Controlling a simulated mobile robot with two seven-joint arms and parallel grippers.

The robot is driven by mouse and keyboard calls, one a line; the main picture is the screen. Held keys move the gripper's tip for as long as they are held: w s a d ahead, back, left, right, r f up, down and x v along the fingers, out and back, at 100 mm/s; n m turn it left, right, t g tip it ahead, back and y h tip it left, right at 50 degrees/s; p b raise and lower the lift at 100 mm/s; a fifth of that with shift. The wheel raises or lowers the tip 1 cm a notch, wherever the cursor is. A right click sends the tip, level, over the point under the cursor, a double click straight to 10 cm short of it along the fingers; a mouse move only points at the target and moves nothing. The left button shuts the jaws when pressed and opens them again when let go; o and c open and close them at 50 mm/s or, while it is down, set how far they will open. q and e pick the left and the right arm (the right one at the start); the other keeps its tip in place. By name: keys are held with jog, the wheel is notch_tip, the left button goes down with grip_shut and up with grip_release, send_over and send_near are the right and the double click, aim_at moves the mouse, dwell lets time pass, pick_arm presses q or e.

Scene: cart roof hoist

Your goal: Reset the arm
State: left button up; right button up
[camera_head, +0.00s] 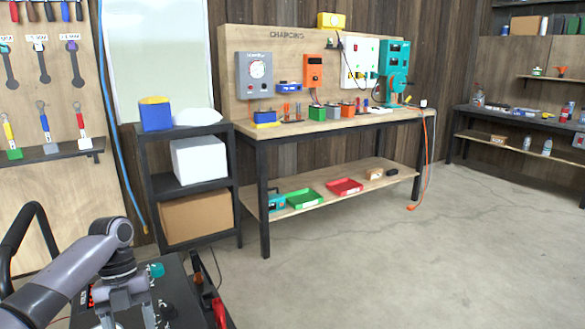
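My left arm comes in from the lower left, grey, bent at a rounded joint. Its end, with my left gripper (128,300), points down over a dark cart-like unit (180,290) at the bottom edge. The fingers are not clear, so I cannot tell whether they are open or shut. I see nothing held there. My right arm and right gripper are not in view.
A black curved handle (32,222) rises at the left. A dark shelf (190,187) with boxes stands ahead, beside a charging workbench (340,124) with tools and chargers. Another bench (515,115) is at the far right. The concrete floor (400,260) at right is clear.

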pick_arm(q)
jog(key=s+d+f+n+t+h+p, duration=0.1)
jog(key=s+d+f+n+t+p, duration=0.25)
jog(key=d+f+n, duration=0.45)
jog(key=s+d+f+n+t+p, duration=0.25)
jog(key=s+d+f+n, duration=0.25)
jog(key=f, duration=0.4)
jog(key=s+a+r+n+t+p, duration=0.2)
jog(key=s+r+n+t, duration=0.6)
jog(key=s+n, duration=0.4)
jog(key=n+p, duration=0.1)
jog(key=n, duration=0.2)
jog(key=shift+s+a+r+y, duration=0.3)
jog(key=shift+a+r, duration=0.05)
jog(key=shift+r, duration=0.05)
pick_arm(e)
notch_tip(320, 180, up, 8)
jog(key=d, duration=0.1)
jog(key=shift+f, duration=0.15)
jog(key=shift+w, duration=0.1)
